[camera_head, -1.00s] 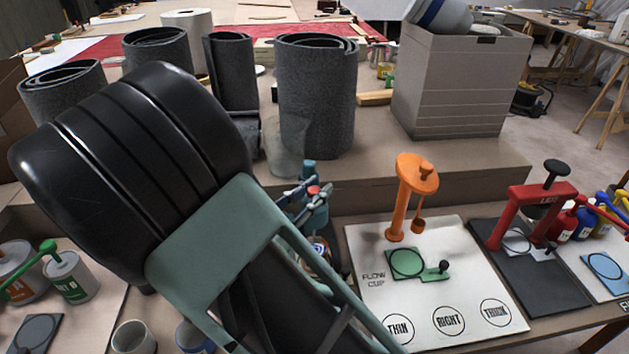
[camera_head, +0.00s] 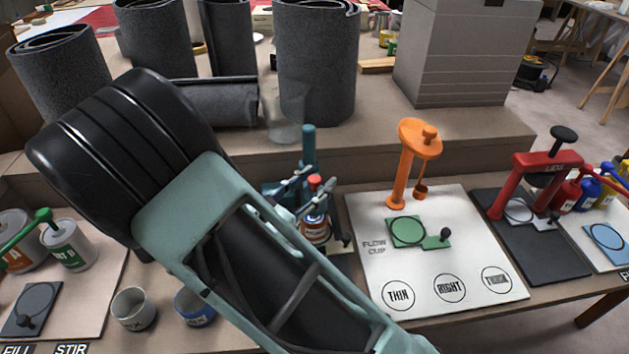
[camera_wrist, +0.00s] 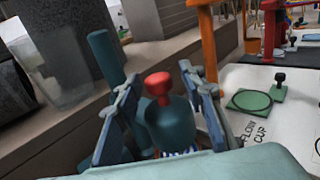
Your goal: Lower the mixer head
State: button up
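The mixer has a teal upright column (camera_head: 308,145); it also shows in the wrist view (camera_wrist: 103,55). Its teal head (camera_wrist: 172,125) carries a red knob (camera_head: 315,181), also in the wrist view (camera_wrist: 158,88). The head sits low beside the column, just above or in a blue-and-white can (camera_head: 316,231); I cannot tell which. My gripper (camera_head: 318,176) is open. In the wrist view its blue-grey fingers (camera_wrist: 160,74) stand on either side of the head and knob, with visible gaps. My arm hides part of the mixer base.
To the right is a white flow cup board (camera_head: 375,275) with an orange stand (camera_head: 407,170). Beyond it is a red lid press (camera_head: 535,172). Two cups (camera_head: 133,309) (camera_head: 195,307) stand front left. Dark rolls (camera_head: 316,70) and a grey crate (camera_head: 460,60) stand on the raised shelf behind.

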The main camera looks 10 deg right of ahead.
jog(key=v, duration=1.2)
jog(key=shift+r, duration=0.1)
